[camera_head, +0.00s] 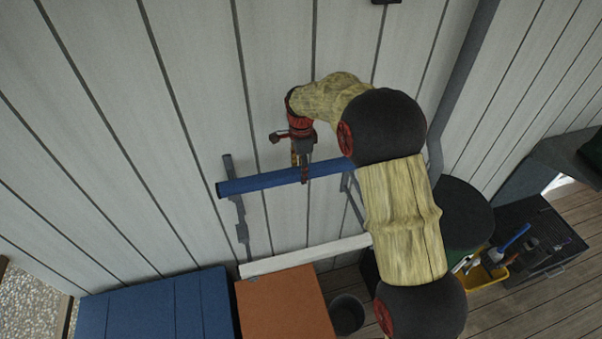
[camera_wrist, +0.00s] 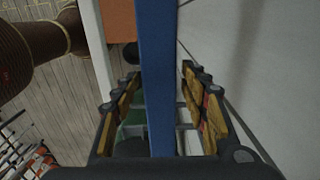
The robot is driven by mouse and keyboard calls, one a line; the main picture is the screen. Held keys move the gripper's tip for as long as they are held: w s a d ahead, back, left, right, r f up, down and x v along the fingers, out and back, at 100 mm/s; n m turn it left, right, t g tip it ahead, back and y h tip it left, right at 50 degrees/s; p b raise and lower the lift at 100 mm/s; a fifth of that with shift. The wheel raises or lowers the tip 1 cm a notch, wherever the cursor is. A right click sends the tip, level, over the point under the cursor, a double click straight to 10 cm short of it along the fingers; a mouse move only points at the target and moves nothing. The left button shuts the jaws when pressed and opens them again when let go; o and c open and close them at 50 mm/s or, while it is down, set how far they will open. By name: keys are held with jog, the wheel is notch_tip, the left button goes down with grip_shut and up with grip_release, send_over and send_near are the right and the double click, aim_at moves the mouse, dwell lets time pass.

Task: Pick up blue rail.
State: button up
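The blue rail (camera_head: 255,182) is long and straight and lies across metal brackets on the panelled wall in the head view. Its right part is hidden behind my arm. My gripper (camera_head: 303,172) is at the rail, right of its left end. In the wrist view, the blue rail (camera_wrist: 157,75) runs lengthwise between the two fingers of my gripper (camera_wrist: 160,85). The fingers are open, one on each side, with a visible gap to the rail on both sides.
A metal bracket (camera_head: 240,215) stands at the wall. A white rail (camera_head: 305,256) lies below. Under it are a blue box (camera_head: 155,310), an orange box (camera_head: 283,305) and a dark bucket (camera_head: 346,314). A dark green barrel (camera_head: 465,205) and a yellow tray (camera_head: 480,278) with tools are right.

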jog(key=c, duration=1)
jog(key=shift+r, duration=0.1)
grip_shut()
